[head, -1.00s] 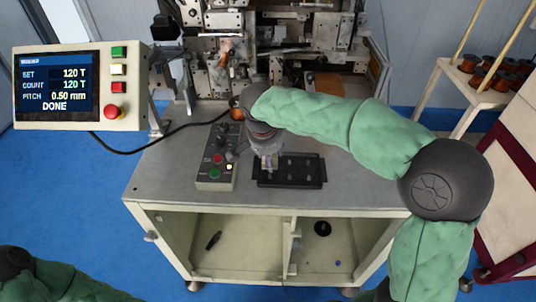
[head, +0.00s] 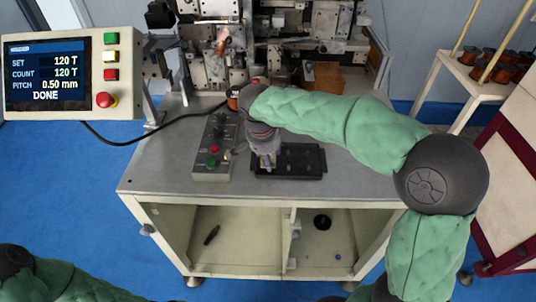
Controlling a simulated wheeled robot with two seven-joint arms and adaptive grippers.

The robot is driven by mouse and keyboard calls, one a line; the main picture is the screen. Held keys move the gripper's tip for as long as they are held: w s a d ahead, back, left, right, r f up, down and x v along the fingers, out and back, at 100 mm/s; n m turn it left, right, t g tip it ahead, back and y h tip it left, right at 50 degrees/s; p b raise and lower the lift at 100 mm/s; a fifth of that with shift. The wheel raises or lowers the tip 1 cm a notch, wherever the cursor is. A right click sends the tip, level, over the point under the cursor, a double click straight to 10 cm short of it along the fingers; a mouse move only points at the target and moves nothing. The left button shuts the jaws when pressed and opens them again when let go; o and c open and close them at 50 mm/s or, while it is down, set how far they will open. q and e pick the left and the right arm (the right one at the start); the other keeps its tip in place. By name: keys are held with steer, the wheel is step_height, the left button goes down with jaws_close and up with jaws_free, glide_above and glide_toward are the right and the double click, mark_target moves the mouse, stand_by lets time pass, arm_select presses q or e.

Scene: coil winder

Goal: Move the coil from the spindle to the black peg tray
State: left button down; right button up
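The black peg tray (head: 318,172) lies flat on the grey bench top, with small pegs showing. My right gripper (head: 267,164) points down at the tray's left part, with its fingers low over it. My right arm partly covers the gripper. I cannot tell whether the fingers are open or shut, or whether they hold the coil. No coil can be made out clearly on the tray. A copper-coloured part (head: 222,42) shows on the winder at the back; I cannot tell if it is the spindle's coil. My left gripper is out of view.
A control box (head: 212,165) with buttons stands left of the tray. The display panel (head: 48,75) reads DONE. A brown block (head: 326,78) sits behind my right arm. Copper spools (head: 492,62) stand on a rack at right. The bench front is clear.

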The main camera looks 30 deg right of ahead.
steer(key=shift+f, duration=0.4)
stand_by(0.4)
steer(key=shift+r, duration=0.5)
steer(key=shift+f+b, duration=0.35)
steer(key=shift+f, duration=0.25)
stand_by(0.5)
steer(key=shift+r+p, duration=0.45)
steer(key=shift+r, duration=0.15)
steer(key=shift+f+b, duration=0.55)
steer(key=shift+f, duration=0.2)
stand_by(0.6)
steer(key=o, duration=1.1)
steer(key=shift+r, duration=0.15)
steer(key=v, duration=1.1)
steer(key=shift+a+r, duration=0.15)
steer(key=shift+r, duration=0.25)
